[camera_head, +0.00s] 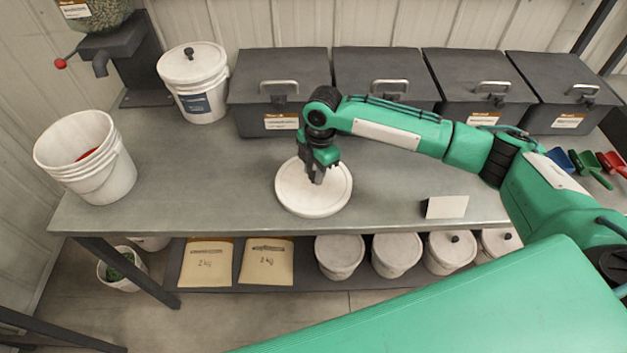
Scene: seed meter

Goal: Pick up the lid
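The round white lid (300,197) is on or just above the grey bench (220,190), near its front edge. My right gripper (318,179) points down over the middle of the lid, with its fingertips at or very close to its top. The fingers look close together, but whether they are shut on a knob is hidden. An open white bucket (110,175) stands at the left end of the bench with something red inside. Another white bucket (203,101) at the back has a lid with a dark knob on it. My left gripper is not in view.
Several dark boxes (280,85) with handles line the back. A blank white card (447,207) stands right of the lid. Coloured scoops (588,165) lie at the far right. A seed hopper (95,12) is at back left. Paper bags (207,262) and lidded buckets (339,256) fill the lower shelf.

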